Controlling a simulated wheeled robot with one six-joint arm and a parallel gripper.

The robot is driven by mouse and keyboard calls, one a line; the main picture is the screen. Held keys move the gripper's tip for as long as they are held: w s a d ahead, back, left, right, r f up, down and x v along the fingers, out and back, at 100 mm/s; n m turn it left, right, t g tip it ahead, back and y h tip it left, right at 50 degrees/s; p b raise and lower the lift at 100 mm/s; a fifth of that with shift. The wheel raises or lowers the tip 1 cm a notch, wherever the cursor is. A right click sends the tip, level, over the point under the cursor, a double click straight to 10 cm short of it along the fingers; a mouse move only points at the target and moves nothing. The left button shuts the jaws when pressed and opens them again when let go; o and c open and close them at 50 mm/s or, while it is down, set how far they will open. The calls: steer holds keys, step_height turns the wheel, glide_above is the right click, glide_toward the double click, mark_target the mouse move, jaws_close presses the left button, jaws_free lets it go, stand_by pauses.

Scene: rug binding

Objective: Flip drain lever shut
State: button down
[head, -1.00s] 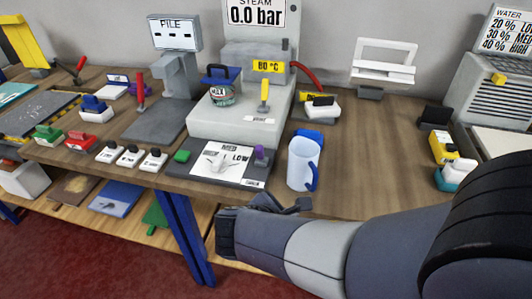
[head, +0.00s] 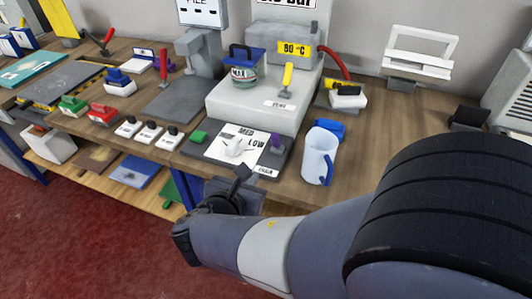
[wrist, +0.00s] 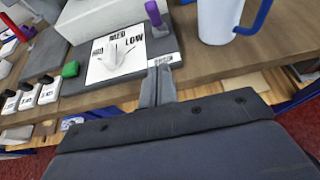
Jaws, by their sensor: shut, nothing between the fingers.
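A purple lever (head: 277,142) stands upright at the right side of a dark dial panel (head: 205,152) near the table's front edge. A small white label, seemingly reading DRAIN, lies on the panel in front of it. In the wrist view the purple lever (wrist: 153,14) is at the top, beyond my fingertips and apart from them. A yellow-handled lever (head: 287,77) stands upright on the grey machine with its own small label, too small to read. My gripper (head: 243,172) is shut and empty at the panel's front edge; its closed fingers (wrist: 161,70) point toward the label.
A white mug with a blue handle (head: 319,157) stands right of the panel. A white dial (head: 236,146) sits on the panel's LOW/MED card. Three white switches (head: 147,132) and a green block (head: 198,137) lie left. Bare table (head: 385,118) shows behind the mug.

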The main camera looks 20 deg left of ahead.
glide_toward(274, 145)
steer(key=f, duration=0.2)
steer(key=w+f, duration=0.1)
steer(key=f, duration=0.1)
steer(key=shift+w+d, duration=0.15)
steer(key=shift+w, duration=0.05)
steer(key=shift+w+d+r+p, duration=0.15)
steer(key=shift+w+r, duration=0.2)
steer(key=shift+w, duration=0.65)
steer(key=shift+w+a+r+p, duration=0.15)
steer(key=shift+w+r, duration=0.15)
steer(key=shift+w, duration=0.7)
steer(key=shift+d, duration=0.1)
steer(key=shift+r+p, duration=0.15)
steer(key=shift+p, duration=0.15)
